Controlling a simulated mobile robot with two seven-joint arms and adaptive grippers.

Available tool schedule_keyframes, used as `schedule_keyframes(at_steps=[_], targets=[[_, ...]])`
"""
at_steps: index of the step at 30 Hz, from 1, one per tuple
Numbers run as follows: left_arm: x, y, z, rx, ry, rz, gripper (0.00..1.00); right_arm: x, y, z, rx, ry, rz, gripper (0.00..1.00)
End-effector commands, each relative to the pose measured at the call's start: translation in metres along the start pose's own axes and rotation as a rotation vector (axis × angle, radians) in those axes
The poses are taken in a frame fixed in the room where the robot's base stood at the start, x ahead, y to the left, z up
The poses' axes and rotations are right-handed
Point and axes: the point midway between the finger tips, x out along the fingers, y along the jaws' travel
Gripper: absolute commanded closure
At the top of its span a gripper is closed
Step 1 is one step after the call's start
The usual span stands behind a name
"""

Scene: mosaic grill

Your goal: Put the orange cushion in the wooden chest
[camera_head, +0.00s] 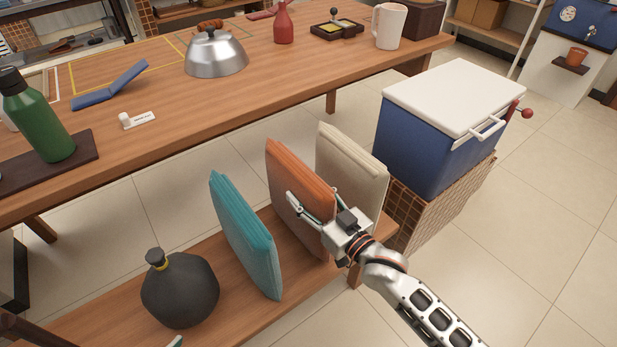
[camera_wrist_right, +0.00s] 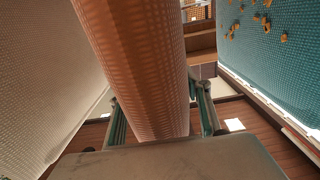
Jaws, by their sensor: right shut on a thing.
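The orange cushion (camera_head: 290,182) stands upright on a low wooden bench, between a teal cushion and a cream one. My right gripper (camera_head: 312,207) is at its near upper edge, one finger on each side, shut on it. In the right wrist view the orange cushion (camera_wrist_right: 140,60) runs down between the two fingers (camera_wrist_right: 157,112). I see nothing that is clearly a wooden chest.
The teal cushion (camera_head: 245,235) stands close on the left and the cream cushion (camera_head: 350,165) close on the right. A dark round bottle (camera_head: 180,290) stands on the bench (camera_head: 225,315). A blue cooler (camera_head: 425,140) and the long table (camera_head: 190,110) are beyond.

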Motion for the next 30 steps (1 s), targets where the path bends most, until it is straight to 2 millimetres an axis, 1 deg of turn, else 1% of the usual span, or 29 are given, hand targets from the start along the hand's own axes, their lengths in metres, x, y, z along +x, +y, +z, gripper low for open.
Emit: schedule_keyframes(at_steps=[1, 3, 9, 14, 18, 19, 21, 30], targets=[[0.001, 0.003, -0.001, -0.006, 0.003, 0.004, 0.00, 0.000, 0.000, 0.007, 0.002, 0.000, 0.000, 0.81], [0.002, 0.005, -0.005, -0.010, 0.012, 0.008, 0.00, 0.000, 0.000, 0.011, 0.000, 0.001, 0.000, 0.81], [0.002, 0.004, -0.016, -0.016, 0.034, 0.006, 0.00, 0.001, 0.000, 0.011, -0.003, 0.006, 0.000, 0.81], [0.002, 0.003, -0.015, -0.016, 0.033, 0.004, 0.00, 0.001, 0.000, 0.011, -0.003, 0.006, 0.000, 0.81], [0.002, 0.004, -0.010, -0.017, 0.023, 0.004, 0.00, 0.000, 0.000, 0.015, -0.001, 0.004, 0.000, 0.81], [0.002, 0.004, -0.009, -0.018, 0.023, 0.005, 0.00, 0.000, 0.000, 0.016, -0.002, 0.002, 0.000, 0.49], [0.002, 0.004, -0.009, -0.018, 0.021, 0.005, 0.00, 0.000, 0.000, 0.015, -0.002, 0.002, 0.000, 0.35], [0.001, 0.005, -0.006, -0.019, 0.017, 0.005, 0.00, 0.000, 0.000, 0.016, -0.002, 0.002, 0.000, 0.35]])
